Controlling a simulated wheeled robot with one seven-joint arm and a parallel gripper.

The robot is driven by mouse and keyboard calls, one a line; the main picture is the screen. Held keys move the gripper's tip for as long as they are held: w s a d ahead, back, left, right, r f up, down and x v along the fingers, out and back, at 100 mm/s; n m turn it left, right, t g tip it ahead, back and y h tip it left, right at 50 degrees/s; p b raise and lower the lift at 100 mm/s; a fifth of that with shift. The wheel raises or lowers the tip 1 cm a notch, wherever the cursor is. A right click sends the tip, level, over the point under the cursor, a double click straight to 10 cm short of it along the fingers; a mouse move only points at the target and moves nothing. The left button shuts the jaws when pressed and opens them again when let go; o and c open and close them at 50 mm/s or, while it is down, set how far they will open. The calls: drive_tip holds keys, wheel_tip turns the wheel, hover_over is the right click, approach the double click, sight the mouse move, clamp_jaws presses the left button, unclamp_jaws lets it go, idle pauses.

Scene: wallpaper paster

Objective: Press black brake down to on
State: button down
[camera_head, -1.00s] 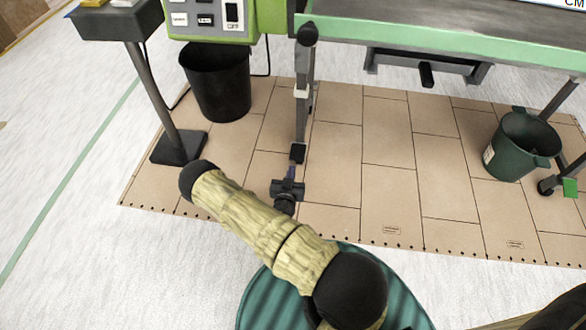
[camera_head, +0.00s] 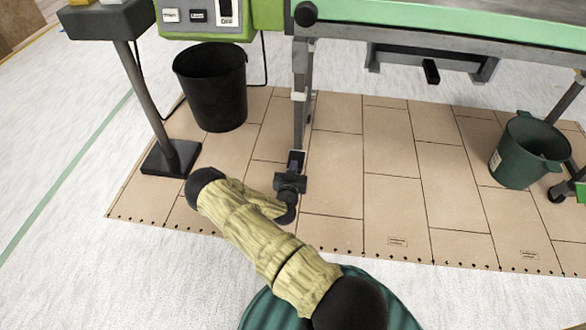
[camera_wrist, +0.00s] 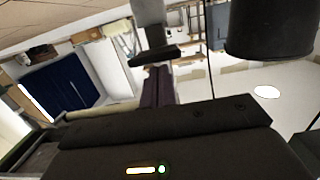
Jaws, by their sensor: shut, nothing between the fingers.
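The black brake (camera_wrist: 155,54) appears in the wrist view as a dark flat piece at the end of a grey table leg (camera_wrist: 148,14). In the head view the foot of that leg (camera_head: 300,120) stands on the brown floor boards, and my gripper mostly hides the brake there. My gripper (camera_head: 294,165) is shut and empty, with its fingers pointing at the foot of the leg. In the wrist view its purplish fingertips (camera_wrist: 158,74) are very close to the brake. I cannot tell whether they touch it.
A black bin (camera_head: 212,92) stands left of the leg, and a post with a dark base (camera_head: 171,158) stands farther left. A green bucket (camera_head: 524,150) is at the right. The green-edged table (camera_head: 440,35) overhangs the area. The floor boards (camera_head: 390,200) in between are clear.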

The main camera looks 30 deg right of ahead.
idle(0.3)
drive_tip(key=shift+f+p, duration=0.35)
drive_tip(key=shift+f, duration=0.9)
drive_tip(key=r+p+v, duration=0.1)
drive_tip(key=p+v, duration=0.7)
drive_tip(key=v, duration=0.3)
drive_tip(key=shift+s+a+r+p, duration=0.2)
drive_tip(key=shift+r+p, duration=0.05)
drive_tip(key=shift+p, duration=0.15)
drive_tip(key=shift+w+r, duration=0.1)
